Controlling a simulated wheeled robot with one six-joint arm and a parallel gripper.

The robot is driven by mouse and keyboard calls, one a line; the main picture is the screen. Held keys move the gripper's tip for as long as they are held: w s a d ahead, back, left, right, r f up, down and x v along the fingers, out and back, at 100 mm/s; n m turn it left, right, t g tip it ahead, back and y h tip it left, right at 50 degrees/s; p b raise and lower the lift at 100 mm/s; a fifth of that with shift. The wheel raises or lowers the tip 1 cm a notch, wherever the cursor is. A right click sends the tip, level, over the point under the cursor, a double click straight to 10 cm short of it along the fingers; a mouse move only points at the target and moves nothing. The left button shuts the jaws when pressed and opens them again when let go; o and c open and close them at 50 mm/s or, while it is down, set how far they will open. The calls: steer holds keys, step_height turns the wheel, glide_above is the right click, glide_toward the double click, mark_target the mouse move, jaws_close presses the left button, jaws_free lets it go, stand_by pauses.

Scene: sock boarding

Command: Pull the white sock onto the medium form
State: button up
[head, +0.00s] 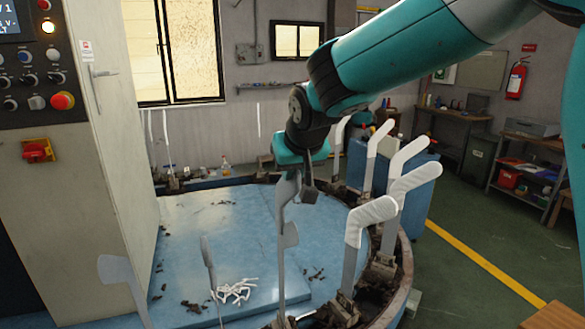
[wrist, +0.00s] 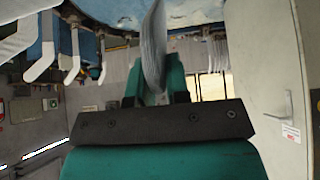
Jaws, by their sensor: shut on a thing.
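My gripper (head: 297,188) is closed on a pale, thin, hanging sock (head: 287,190). In the wrist view the sock shows as a grey-white striped strip (wrist: 154,50) between the fingers (wrist: 156,92). In the head view its lower end overlaps the toe of a bare grey form (head: 290,236) standing just below. I cannot tell whether the sock is around that form or in front of it. Other bare forms are a narrow one (head: 208,256) and a broader one (head: 116,270) to the left. Which is the medium form is not clear from size alone.
Several forms with white socks (head: 370,212) stand along the right of the dark ring rim (head: 403,265). A control cabinet (head: 110,170) stands close on the left. Dark scraps lie on the table.

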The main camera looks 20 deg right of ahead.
mark_target(293, 223)
steer(key=shift+f+b, duration=5.15)
steer(key=shift+f, duration=1.4)
steer(key=o, duration=0.8)
steer(key=shift+r, duration=0.1)
steer(key=b+v, duration=0.1)
steer(key=v, duration=1.6)
steer(key=shift+s, duration=0.2)
steer(key=s+a+f+n+g+y, duration=0.2)
steer(key=s+f+n+g, duration=0.1)
steer(key=s+f, duration=0.4)
steer(key=s+a+f+n+g+y, duration=0.2)
steer(key=s+f+n+g, duration=0.2)
steer(key=s+f, duration=0.4)
steer(key=s, duration=0.5)
steer(key=shift+s+a+f, duration=0.2)
steer(key=shift+a+f, duration=0.15)
